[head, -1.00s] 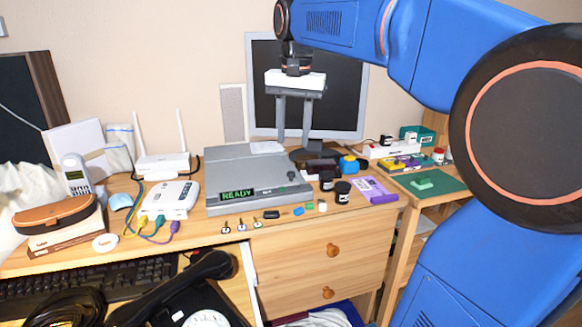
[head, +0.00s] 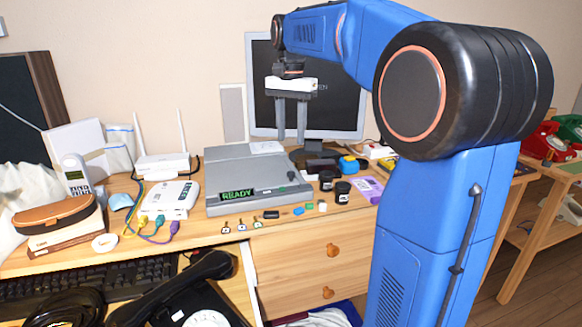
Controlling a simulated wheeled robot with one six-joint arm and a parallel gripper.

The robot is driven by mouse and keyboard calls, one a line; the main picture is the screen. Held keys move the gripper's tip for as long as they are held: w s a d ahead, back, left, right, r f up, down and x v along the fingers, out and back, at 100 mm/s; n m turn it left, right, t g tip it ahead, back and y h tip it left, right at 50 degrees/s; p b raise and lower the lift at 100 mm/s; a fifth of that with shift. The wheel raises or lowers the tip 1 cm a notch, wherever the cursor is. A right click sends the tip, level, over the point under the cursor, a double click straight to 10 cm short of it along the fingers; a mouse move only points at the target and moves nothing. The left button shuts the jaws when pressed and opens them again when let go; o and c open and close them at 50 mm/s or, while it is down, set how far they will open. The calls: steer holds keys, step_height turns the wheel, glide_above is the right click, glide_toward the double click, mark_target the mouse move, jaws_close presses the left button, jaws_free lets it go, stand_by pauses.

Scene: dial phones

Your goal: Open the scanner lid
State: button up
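The scanner (head: 258,180) is a flat grey box on the desk with a green READY display (head: 237,195) on its front edge. Its lid (head: 245,170) lies shut, with a dark knob near the right front corner and a white paper on the back. My gripper (head: 290,137) points down above the scanner's back right side, in front of the monitor. Its two grey fingers are apart with nothing seen between them. Whether the fingertips touch anything cannot be told from this view.
A monitor (head: 345,100) stands behind. A white router (head: 163,162) and a white box (head: 170,198) stand left of the scanner. Dark jars (head: 342,191) and a purple box (head: 368,189) are to the right. Small items lie along the front edge. A phone handset (head: 185,285) lies below.

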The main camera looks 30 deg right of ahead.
mark_target(291, 172)
step_height(291, 172, down, 11)
steer(key=shift+r, duration=0.15)
steer(key=shift+c, duration=0.5)
jaws_close()
